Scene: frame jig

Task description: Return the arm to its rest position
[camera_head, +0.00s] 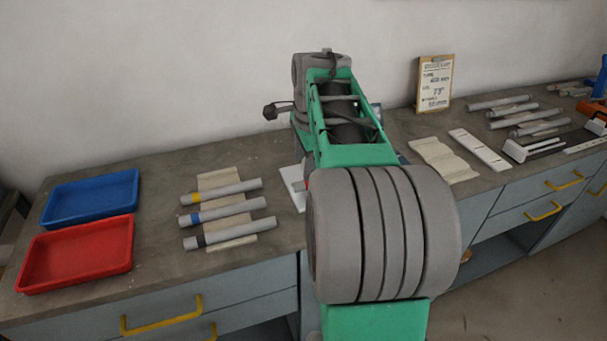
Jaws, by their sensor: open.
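My green and grey arm (345,150) rises from the bottom centre and reaches over the middle of the bench. My gripper is hidden behind the arm, so its fingers do not show. Three grey tubes lie side by side on a beige mat (231,240) left of the arm: one with a yellow band (225,191), one with a blue band (230,210) and one with a dark band (232,233). A white flat piece (291,182) shows partly beside the arm; the rest of it is hidden.
A blue tray (90,196) and a red tray (75,256), both empty, stand at the left. A clipboard (434,84) leans on the wall. Right of the arm lie a beige cloth (444,160), a white strip (480,150), several grey tubes (500,101) and tools.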

